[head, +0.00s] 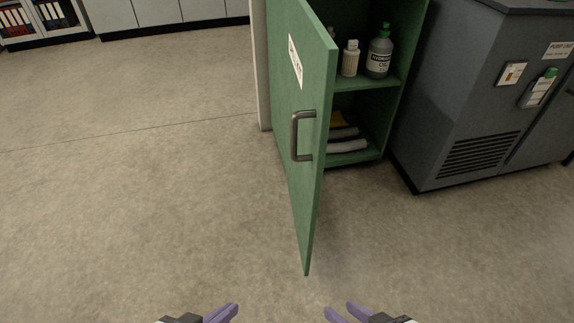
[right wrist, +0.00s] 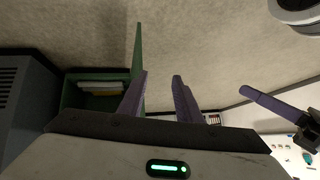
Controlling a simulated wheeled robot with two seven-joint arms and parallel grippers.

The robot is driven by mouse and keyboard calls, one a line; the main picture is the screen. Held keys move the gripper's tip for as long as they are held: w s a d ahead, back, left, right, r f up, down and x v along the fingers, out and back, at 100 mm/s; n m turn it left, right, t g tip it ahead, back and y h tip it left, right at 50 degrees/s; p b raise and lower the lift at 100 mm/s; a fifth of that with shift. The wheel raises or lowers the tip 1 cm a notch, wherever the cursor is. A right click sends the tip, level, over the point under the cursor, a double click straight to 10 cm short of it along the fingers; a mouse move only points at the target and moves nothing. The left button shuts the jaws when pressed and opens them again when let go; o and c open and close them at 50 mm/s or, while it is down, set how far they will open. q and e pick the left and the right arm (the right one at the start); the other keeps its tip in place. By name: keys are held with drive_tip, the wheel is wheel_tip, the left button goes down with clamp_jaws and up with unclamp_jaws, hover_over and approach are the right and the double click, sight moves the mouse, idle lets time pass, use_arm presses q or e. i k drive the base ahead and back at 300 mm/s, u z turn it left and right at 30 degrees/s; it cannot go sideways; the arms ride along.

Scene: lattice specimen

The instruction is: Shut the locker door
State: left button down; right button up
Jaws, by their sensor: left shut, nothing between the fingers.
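The green locker door (head: 302,190) stands wide open, swung out toward me, with a dark bar handle (head: 296,136) and a white label on its face. The green locker (head: 391,110) behind it is open to view on the right. In the right wrist view the door (right wrist: 138,50) shows as a thin upright panel beside the locker (right wrist: 72,98). My left gripper (head: 235,307) is shut and empty at the bottom edge, left of the door. My right gripper (head: 340,309) is open and empty at the bottom, right of the door's lower corner. Neither gripper touches the door.
Bottles (head: 379,57) stand on the locker's shelf, with rolled items (head: 347,146) below. A grey cabinet (head: 450,110) with a vent stands right of the locker. White cabinets (head: 165,15) line the back. The floor (head: 130,190) left of the door is clear.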

sight(311, 54)
drive_tip(key=u, duration=0.5)
drive_tip(key=i, duration=0.45)
drive_tip(key=z, duration=1.25)
